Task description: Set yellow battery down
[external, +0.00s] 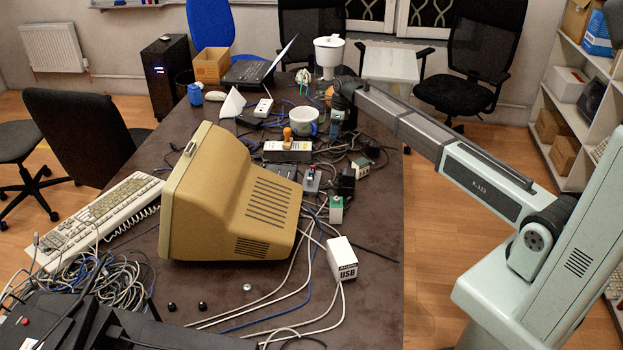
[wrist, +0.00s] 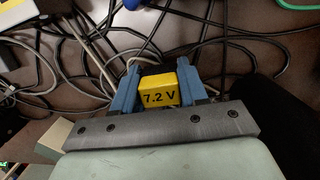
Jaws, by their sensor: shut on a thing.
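The yellow battery (wrist: 159,90), marked 7.2 V, sits between the two blue fingers of my gripper (wrist: 159,86) in the wrist view. The gripper is shut on it. Cables and dark tabletop show beyond the battery; its height above the table is hard to tell. In the external view my gripper (external: 336,128) is over the far part of the table, just right of a white mug. The battery cannot be made out there.
The table (external: 375,210) is crowded with a beige monitor (external: 235,195), a white mug (external: 303,122), a power strip (external: 287,151), a white USB box (external: 341,259) and tangled cables. A black adapter (external: 347,182) stands nearby. The table's right strip is fairly clear.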

